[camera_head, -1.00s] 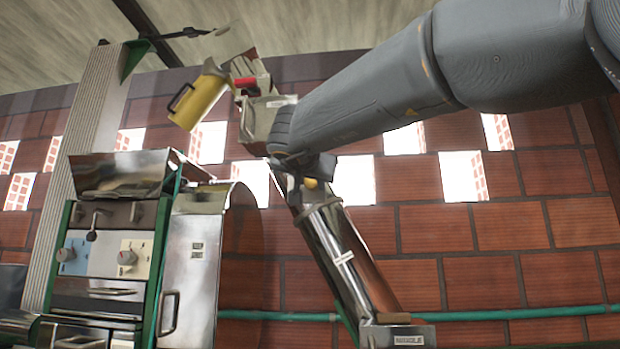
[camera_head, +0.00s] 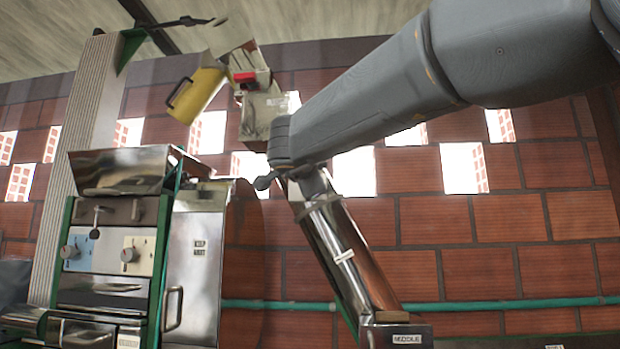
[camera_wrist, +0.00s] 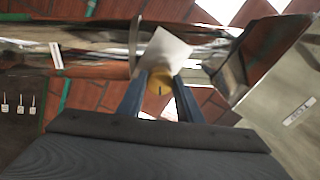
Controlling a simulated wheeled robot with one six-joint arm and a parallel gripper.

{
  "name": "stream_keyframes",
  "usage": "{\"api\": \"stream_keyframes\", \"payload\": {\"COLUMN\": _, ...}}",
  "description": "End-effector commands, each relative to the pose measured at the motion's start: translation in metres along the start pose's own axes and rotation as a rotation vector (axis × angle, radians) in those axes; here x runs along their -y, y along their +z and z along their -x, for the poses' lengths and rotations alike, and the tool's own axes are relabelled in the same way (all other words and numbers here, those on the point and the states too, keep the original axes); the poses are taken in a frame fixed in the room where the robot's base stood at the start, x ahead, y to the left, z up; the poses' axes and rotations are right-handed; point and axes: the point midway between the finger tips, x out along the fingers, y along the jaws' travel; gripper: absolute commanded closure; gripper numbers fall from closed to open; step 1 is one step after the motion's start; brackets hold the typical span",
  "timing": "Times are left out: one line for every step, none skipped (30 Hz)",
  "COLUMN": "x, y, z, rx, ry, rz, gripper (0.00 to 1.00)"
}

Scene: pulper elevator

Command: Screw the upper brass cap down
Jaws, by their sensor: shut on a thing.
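In the wrist view, the yellow brass cap (camera_wrist: 160,80) sits between the two blue-grey fingers of my gripper (camera_wrist: 159,92). A finger lies against each side, and the gripper is shut on it. A thin dark mark shows on the cap's face. A pale square plate (camera_wrist: 167,52) stands just beyond the cap. In the head view, the wrist end of my arm is at the top of the slanted metal elevator tube (camera_head: 338,245). The cap and fingertips cannot be made out there, so how far down the cap sits cannot be told.
A metal housing labelled TOP (camera_wrist: 297,112) is close on the right in the wrist view. In the head view, a yellow cylinder with a handle (camera_head: 200,93) is upper left. A steel machine with dials (camera_head: 115,235) stands left. The tube's foot is labelled MIDDLE (camera_head: 406,338).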

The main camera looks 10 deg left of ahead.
Motion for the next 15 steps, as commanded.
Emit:
{"api": "stream_keyframes", "payload": {"x": -0.0005, "y": 0.0006, "z": 0.0, "rx": -0.001, "ry": 0.001, "rz": -0.043, "gripper": 0.9}}
{"api": "stream_keyframes", "payload": {"x": -0.0005, "y": 0.0007, "z": 0.0, "rx": -0.001, "ry": 0.001, "rz": -0.072, "gripper": 0.9}}
{"api": "stream_keyframes", "payload": {"x": -0.0005, "y": 0.0007, "z": -0.0001, "rx": -0.002, "ry": 0.001, "rz": -0.11, "gripper": 0.9}}
{"api": "stream_keyframes", "payload": {"x": -0.0004, "y": 0.0008, "z": -0.0001, "rx": -0.003, "ry": 0.001, "rz": -0.139, "gripper": 0.9}}
{"api": "stream_keyframes", "payload": {"x": -0.0004, "y": 0.0008, "z": -0.0001, "rx": -0.003, "ry": 0.001, "rz": -0.167, "gripper": 0.9}}
{"api": "stream_keyframes", "payload": {"x": -0.0004, "y": 0.0009, "z": -0.0002, "rx": -0.004, "ry": 0.001, "rz": -0.206, "gripper": 0.9}}
{"api": "stream_keyframes", "payload": {"x": -0.0003, "y": 0.0009, "z": -0.0002, "rx": -0.005, "ry": 0.001, "rz": -0.234, "gripper": 0.9}}
{"api": "stream_keyframes", "payload": {"x": -0.0003, "y": 0.001, "z": -0.0002, "rx": -0.005, "ry": 0.0, "rz": -0.262, "gripper": 0.9}}
{"api": "stream_keyframes", "payload": {"x": -0.0002, "y": 0.001, "z": -0.0002, "rx": -0.006, "ry": 0.0, "rz": -0.301, "gripper": 0.9}}
{"api": "stream_keyframes", "payload": {"x": -0.0001, "y": 0.001, "z": -0.0003, "rx": -0.006, "ry": 0.0, "rz": -0.329, "gripper": 0.9}}
{"api": "stream_keyframes", "payload": {"x": 0.0, "y": 0.001, "z": -0.0003, "rx": -0.007, "ry": 0.0, "rz": -0.358, "gripper": 0.9}}
{"api": "stream_keyframes", "payload": {"x": 0.0001, "y": 0.001, "z": -0.0003, "rx": -0.008, "ry": -0.001, "rz": -0.396, "gripper": 0.9}}
{"api": "stream_keyframes", "payload": {"x": 0.0003, "y": 0.0009, "z": -0.0003, "rx": -0.008, "ry": -0.001, "rz": -0.424, "gripper": 0.9}}
{"api": "stream_keyframes", "payload": {"x": 0.0004, "y": 0.001, "z": -0.0003, "rx": -0.009, "ry": -0.001, "rz": -0.453, "gripper": 0.9}}
{"api": "stream_keyframes", "payload": {"x": 0.0004, "y": 0.0009, "z": -0.0004, "rx": -0.01, "ry": -0.001, "rz": -0.491, "gripper": 0.9}}
